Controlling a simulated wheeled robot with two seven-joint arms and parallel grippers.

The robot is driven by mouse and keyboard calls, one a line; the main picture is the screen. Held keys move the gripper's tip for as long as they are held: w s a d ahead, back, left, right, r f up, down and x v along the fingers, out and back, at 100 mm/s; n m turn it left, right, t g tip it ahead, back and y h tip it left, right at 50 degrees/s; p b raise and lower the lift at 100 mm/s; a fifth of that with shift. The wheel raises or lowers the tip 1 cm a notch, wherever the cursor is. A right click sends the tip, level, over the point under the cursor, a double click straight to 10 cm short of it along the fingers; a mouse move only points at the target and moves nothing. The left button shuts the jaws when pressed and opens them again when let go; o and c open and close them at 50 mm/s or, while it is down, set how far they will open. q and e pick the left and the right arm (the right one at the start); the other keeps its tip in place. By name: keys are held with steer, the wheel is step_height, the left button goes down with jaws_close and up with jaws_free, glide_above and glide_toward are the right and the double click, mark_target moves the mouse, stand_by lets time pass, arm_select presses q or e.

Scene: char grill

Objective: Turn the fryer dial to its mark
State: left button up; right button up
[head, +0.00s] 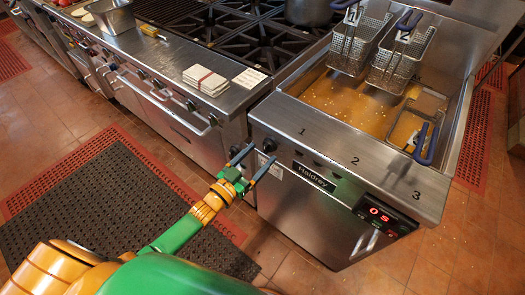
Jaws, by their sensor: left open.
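The fryer (430,205) is a steel unit on the right, with the numbers 1, 2 and 3 on its front ledge. Its dark round dial (269,145) is at the left end of the front panel, left of the Haldrey nameplate (314,177). My left gripper (263,153) is open, with its two fingers pointing at the panel around the dial's line of sight. I cannot tell whether the fingers touch the dial. The dial's mark is too small to make out. My right gripper is not in view.
A red display (380,215) sits right of the nameplate, above the door handles. Wire baskets (402,55) hang over the oil. The range (185,120) with its knobs and rail stands left of the fryer. A dark mat (100,210) lies on the floor.

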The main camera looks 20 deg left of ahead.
arm_select(q)
steer(key=v, duration=0.5)
steer(key=s+a+f+n+g+y, duration=0.1)
steer(key=s+f+g+y, duration=0.15)
steer(key=f, duration=0.45)
steer(key=s+a+f+g+y, duration=0.1)
steer(key=s+f+g, duration=0.1)
steer(key=s+f, duration=0.3)
steer(key=s+a+f+n+g+y, duration=0.1)
steer(key=s+a+f+g, duration=0.15)
steer(key=f, duration=0.55)
steer(key=s+d+f+g+y, duration=0.1)
steer(key=s+f+g, duration=0.3)
steer(key=s, duration=0.7)
steer(key=s+f+g, duration=0.5)
steer(key=s+f, duration=0.2)
steer(key=s, duration=0.4)
steer(key=shift+s+d+m+y, duration=0.15)
steer(key=shift+d+m+y, duration=0.15)
steer(key=shift+d+y, duration=0.05)
